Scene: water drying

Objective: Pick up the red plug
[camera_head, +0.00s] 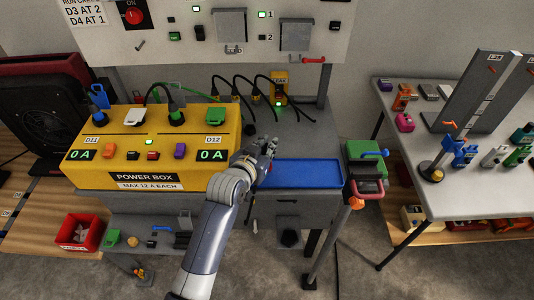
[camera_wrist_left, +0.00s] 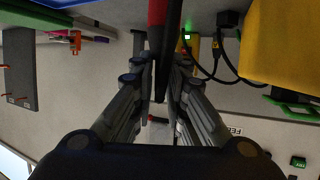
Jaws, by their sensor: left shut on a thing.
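My left gripper (camera_head: 266,150) is over the grey bench between the yellow power box and the blue tray. In the left wrist view, its fingers (camera_wrist_left: 162,75) are closed around a long, narrow red and black thing. The red part, which looks like the red plug (camera_wrist_left: 157,12), shows at the top edge of that view, beside a black part. Most of the plug is out of view or hidden by the fingers. My right gripper is not in view.
The yellow power box (camera_head: 150,165) stands left of my gripper, with several plugs and cables on top. The blue tray (camera_head: 310,173) lies to the right and looks empty. A green box (camera_head: 364,158) stands beyond it. A yellow fan outlet (camera_head: 280,82) is behind.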

